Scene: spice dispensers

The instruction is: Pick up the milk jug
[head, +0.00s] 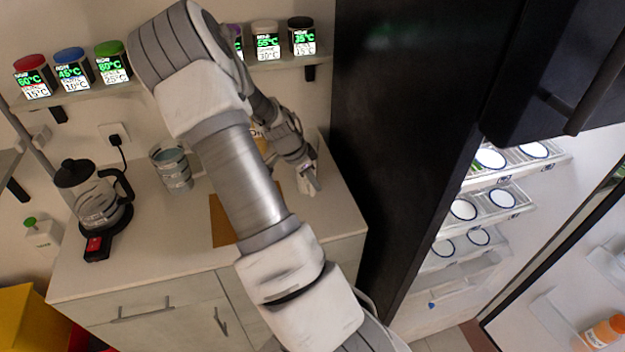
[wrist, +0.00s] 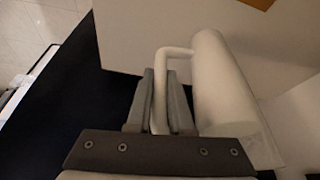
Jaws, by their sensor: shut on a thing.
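The white milk jug (wrist: 226,85) fills the right middle of the wrist view, with its looped handle (wrist: 160,85) on the left side. My gripper (wrist: 160,98) has one finger on each side of the handle and is shut on it. In the head view my gripper (head: 308,182) is low over the right end of the counter, close to the black fridge side. The jug is largely hidden there by my gripper and arm. I cannot tell whether the jug touches the counter.
A brown board (head: 222,222) lies on the counter (head: 160,245). Stacked cups (head: 172,168) and a glass kettle (head: 95,200) stand to the left. Several spice dispensers line the shelf (head: 285,62) above. The tall black fridge (head: 385,130) blocks the right; its open interior shows lit shelves (head: 490,180).

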